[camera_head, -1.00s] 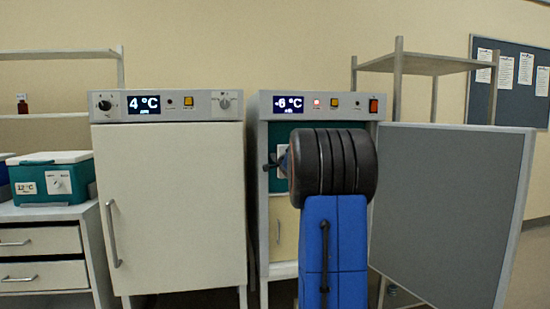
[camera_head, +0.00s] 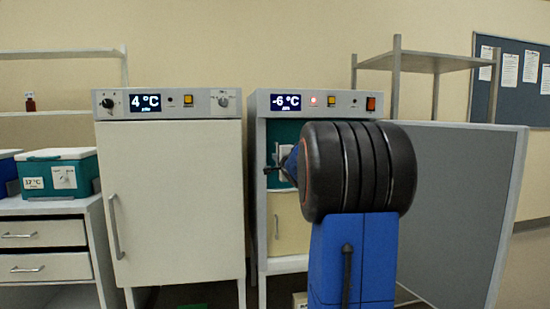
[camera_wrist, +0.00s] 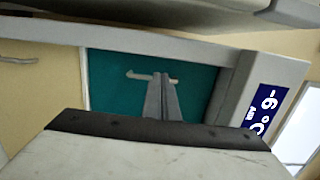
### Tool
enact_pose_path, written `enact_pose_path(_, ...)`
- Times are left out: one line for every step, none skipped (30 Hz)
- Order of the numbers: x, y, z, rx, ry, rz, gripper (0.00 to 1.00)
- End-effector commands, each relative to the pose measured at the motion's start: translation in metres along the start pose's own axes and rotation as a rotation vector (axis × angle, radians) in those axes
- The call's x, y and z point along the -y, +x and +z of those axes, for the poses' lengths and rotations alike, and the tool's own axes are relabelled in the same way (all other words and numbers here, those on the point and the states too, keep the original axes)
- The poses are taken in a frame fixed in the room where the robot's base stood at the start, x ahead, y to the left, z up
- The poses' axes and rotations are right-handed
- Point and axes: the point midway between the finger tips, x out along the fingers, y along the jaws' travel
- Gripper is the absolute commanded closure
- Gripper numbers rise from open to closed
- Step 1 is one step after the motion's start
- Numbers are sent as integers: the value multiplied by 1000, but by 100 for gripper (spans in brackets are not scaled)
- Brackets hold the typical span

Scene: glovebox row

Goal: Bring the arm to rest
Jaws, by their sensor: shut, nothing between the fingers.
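My blue arm with its dark ribbed joint stands in front of the open -6 °C cabinet (camera_head: 258,200) in the head view. My gripper (camera_head: 268,170) shows small at the left of that joint, in front of the cabinet opening. In the wrist view my gripper (camera_wrist: 161,84) has its grey fingers together and empty, pointing toward a teal box (camera_wrist: 112,85) with a pale handle-like piece. The teal box also shows in the head view (camera_head: 284,130), inside the cabinet's upper part, partly hidden by my arm. I cannot tell the gap between fingers and box.
The grey cabinet door (camera_head: 465,200) stands open on the right. The shut 4 °C cabinet (camera_head: 175,200) stands to the left. A teal cooler with white lid (camera_head: 60,175) sits on a drawer unit (camera_head: 45,235) at far left. A shelf rack (camera_head: 430,62) stands behind.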

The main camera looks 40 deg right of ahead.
Motion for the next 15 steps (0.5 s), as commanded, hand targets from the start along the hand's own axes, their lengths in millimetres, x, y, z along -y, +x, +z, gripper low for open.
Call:
enact_pose_path(0,-9,1,-1,0,0,100)
enact_pose_path(0,-13,1,0,0,0,100)
enact_pose_path(0,-18,2,0,-1,-1,100)
enact_pose_path(0,-21,2,0,-1,0,100)
enact_pose_path(0,-24,2,0,-1,0,100)
enact_pose_path(0,-27,3,0,-1,0,100)
enact_pose_path(0,-30,3,0,-1,0,100)
enact_pose_path(0,-32,3,1,-1,0,100)
enact_pose_path(0,-34,4,1,-1,0,100)
enact_pose_path(0,-35,4,1,-1,0,100)
enact_pose_path(0,-36,4,1,-1,0,100)
enact_pose_path(0,-36,4,1,-1,0,100)
enact_pose_path(0,-37,4,1,-1,0,100)
enact_pose_path(0,-37,4,1,-1,0,100)
enact_pose_path(0,-37,4,1,-1,0,100)
